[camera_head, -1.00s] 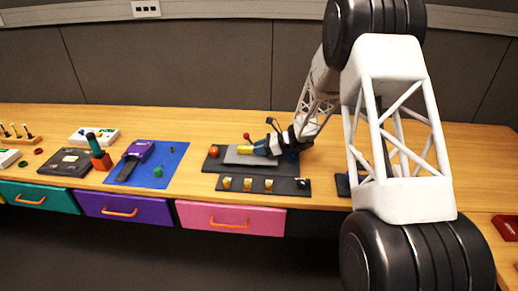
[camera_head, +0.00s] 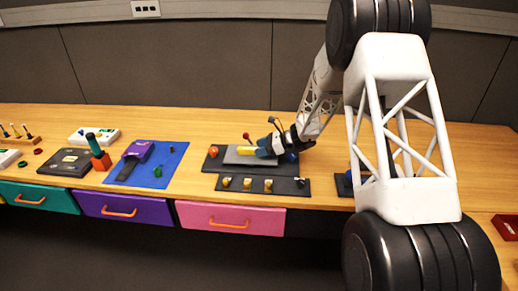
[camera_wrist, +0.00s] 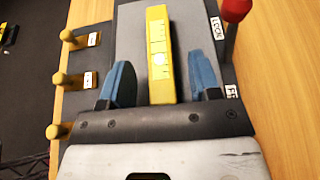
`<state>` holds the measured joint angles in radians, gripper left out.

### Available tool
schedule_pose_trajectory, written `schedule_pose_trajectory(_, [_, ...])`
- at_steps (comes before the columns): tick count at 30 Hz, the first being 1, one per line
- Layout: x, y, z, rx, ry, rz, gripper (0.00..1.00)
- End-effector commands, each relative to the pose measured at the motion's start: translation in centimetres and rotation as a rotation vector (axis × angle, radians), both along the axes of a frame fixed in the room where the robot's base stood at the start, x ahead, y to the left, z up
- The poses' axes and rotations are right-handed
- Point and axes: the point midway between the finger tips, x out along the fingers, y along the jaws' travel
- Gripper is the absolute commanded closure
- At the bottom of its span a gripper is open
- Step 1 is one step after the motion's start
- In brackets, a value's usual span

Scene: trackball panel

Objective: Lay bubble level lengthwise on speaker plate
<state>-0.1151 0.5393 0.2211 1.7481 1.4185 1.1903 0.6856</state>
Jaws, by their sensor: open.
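The bubble level is a yellow bar (camera_wrist: 160,55) with a clear bubble window and tick marks. It lies lengthwise on the grey plate (camera_wrist: 129,37), which I take to be the speaker plate, and seems to rest flat on it. It also shows in the head view as a small yellow bar (camera_head: 246,150). My gripper (camera_wrist: 160,82) is open, with one blue fingertip on each side of the level's near end and gaps on both sides. In the head view my gripper (camera_head: 267,146) is low over the plate's right part. The level's near end is partly hidden by my gripper.
A red-knobbed lever (camera_wrist: 233,12) stands close to the right, by a LOCK label. Several yellow knobs (camera_wrist: 63,78) line the left strip. In the head view an orange-red ball (camera_head: 213,151) sits at the panel's left. A blue mat (camera_head: 158,166) lies further left.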

Motion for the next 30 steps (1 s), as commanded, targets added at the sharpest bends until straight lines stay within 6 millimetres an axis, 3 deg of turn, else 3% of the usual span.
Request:
schedule_pose_trajectory(15, [0.0,-5.5,2.3,0.001,0.0,-0.001,0.43])
schedule_pose_trajectory(30, [0.0,-6.2,2.6,0.0,-0.001,0.0,0.43])
